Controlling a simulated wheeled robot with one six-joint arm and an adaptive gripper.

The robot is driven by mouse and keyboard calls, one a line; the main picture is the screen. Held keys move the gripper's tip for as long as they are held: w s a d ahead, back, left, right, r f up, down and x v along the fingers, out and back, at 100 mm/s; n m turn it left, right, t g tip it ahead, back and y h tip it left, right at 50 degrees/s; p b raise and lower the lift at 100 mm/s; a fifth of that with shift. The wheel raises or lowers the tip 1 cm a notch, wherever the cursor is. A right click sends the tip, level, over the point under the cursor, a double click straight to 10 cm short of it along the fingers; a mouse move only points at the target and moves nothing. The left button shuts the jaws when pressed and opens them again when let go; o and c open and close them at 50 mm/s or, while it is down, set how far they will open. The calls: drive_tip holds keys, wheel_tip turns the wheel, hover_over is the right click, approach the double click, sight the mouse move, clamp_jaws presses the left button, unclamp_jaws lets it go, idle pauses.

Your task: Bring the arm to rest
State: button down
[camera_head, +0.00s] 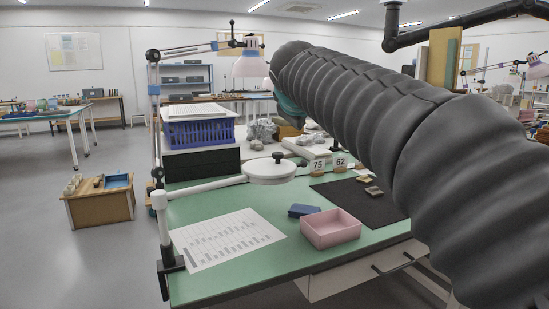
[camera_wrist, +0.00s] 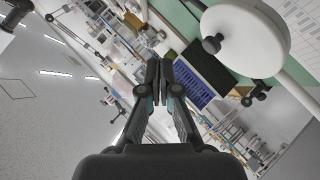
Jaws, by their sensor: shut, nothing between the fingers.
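My arm (camera_head: 400,120), in a dark ribbed sleeve, stretches from the lower right to the upper middle of the head view, raised above the green table (camera_head: 290,265). My gripper (camera_wrist: 160,72) shows in the wrist view with its two dark fingers together and nothing between them. In the head view the gripper is mostly hidden behind the end of the arm; only a bit of teal shows there. The wrist view is tilted, with the room, ceiling lights and the white round magnifier head (camera_wrist: 245,40) around the gripper.
On the table are a pink tray (camera_head: 331,230), a blue block (camera_head: 304,210), a printed sheet (camera_head: 226,238), and a dark mat (camera_head: 350,200) with sherds. The magnifier (camera_head: 270,170) and a desk lamp (camera_head: 250,66) rise near the arm. A blue crate (camera_head: 198,130) stands at the back left.

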drive_tip(key=s+d+f+m+g+y, duration=0.1)
drive_tip(key=s+f+m+g, duration=0.1)
drive_tip(key=s+f, duration=0.45)
drive_tip(key=s+d+f+m+g, duration=0.1)
drive_tip(key=s+f+m+g, duration=0.15)
drive_tip(key=f, duration=0.75)
drive_tip(key=s+d+f+m+g, duration=0.1)
drive_tip(key=s+d+f+m, duration=0.1)
drive_tip(key=s+f, duration=0.6)
drive_tip(key=s+d+f+m+g, duration=0.1)
drive_tip(key=s+d+f+m, duration=0.2)
drive_tip(key=s+f, duration=0.5)
drive_tip(key=s+d, duration=0.1)
drive_tip(key=s, duration=0.7)
drive_tip(key=shift+s+d+y, duration=0.15)
drive_tip(key=shift+d+y, duration=0.1)
drive_tip(key=shift+y, duration=0.05)
